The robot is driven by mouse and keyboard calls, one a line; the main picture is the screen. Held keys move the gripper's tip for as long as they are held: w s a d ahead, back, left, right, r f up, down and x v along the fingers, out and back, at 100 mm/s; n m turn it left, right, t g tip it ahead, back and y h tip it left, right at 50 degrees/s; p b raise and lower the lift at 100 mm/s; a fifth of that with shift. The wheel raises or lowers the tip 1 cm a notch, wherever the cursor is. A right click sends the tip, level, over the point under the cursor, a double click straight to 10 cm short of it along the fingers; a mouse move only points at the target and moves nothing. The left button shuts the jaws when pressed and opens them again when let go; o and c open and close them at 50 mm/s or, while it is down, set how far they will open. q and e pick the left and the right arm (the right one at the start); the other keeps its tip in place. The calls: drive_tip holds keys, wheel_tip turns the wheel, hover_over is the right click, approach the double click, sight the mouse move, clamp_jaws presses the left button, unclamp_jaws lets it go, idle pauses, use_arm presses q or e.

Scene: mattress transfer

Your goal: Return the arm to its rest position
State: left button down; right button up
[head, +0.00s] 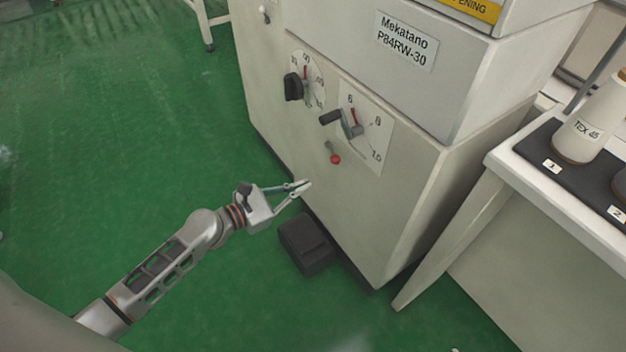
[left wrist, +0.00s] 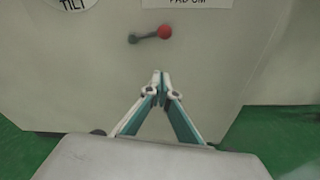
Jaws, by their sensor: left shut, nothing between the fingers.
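My left arm (head: 175,262) reaches in from the lower left of the head view. Its gripper (head: 306,185) is shut and empty, in front of the beige machine (head: 270,120) and below its dials. In the left wrist view the two fingertips (left wrist: 160,76) meet, with nothing between them. A small lever with a red ball (left wrist: 165,31) is on the machine panel above the fingertips, apart from them. The same red ball lever shows in the head view (head: 336,159). My right gripper is not in view.
A black-knobbed dial (head: 294,87) and a second dial with a black handle (head: 331,117) are on the panel. A dark block (head: 305,243) lies at the machine's base. A white table (head: 535,180) with cones stands at right. Green floor (head: 110,150) is open at left.

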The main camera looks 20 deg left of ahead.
use_arm(q)
drive_tip(key=shift+s+a+r, duration=0.1)
drive_tip(key=shift+s+a, duration=0.15)
drive_tip(key=shift+s, duration=0.1)
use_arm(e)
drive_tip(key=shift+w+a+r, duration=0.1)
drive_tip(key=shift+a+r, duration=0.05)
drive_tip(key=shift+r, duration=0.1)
use_arm(q)
drive_tip(key=s+r+m+g+y+p, duration=0.2)
drive_tip(key=s+m+y+p, duration=0.5)
drive_tip(key=s+m, duration=2.3)
drive_tip(key=s+r+p, duration=0.1)
drive_tip(key=p, duration=0.6)
drive_tip(key=shift+d+m+g+p, duration=0.25)
drive_tip(key=shift+m+g+p, duration=0.05)
drive_tip(key=shift+p, duration=0.05)
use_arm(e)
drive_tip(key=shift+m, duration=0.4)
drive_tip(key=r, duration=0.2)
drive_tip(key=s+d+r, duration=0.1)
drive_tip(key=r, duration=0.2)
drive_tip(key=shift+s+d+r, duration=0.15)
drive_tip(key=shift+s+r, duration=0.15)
